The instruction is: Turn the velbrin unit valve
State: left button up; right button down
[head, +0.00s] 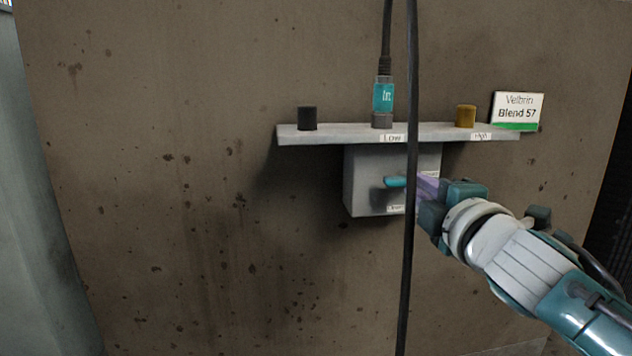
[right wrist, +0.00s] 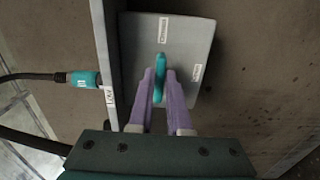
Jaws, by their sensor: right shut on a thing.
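The valve is a grey box (head: 364,166) fixed to the brown wall under a narrow shelf, with a teal handle (head: 394,182) on its front. The handle lies about level in the head view. My right gripper (head: 426,187) reaches in from the right and is shut on the handle. In the right wrist view, its two purple fingers sit on both sides of the teal handle (right wrist: 161,62), whose end points towards one small white label (right wrist: 163,28). A second label (right wrist: 197,72) is on the box's face. A hanging cable hides part of the box in the head view. My left gripper is not in view.
The grey shelf (head: 341,133) holds a black cap (head: 307,118), a teal connector (head: 383,97) on a cable and a brass cap (head: 465,115). A "Velbrin Blend 57" sign (head: 518,110) stands at right. A black cable (head: 408,285) hangs in front. The wall at left is clear.

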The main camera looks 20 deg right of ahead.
jog(key=c, duration=0.9)
grip_release()
jog(key=shift+o, duration=0.2)
jog(key=p+v, duration=0.2)
jog(key=v, duration=0.8)
jog(key=shift+p, duration=0.3)
jog(key=shift+r, duration=0.1)
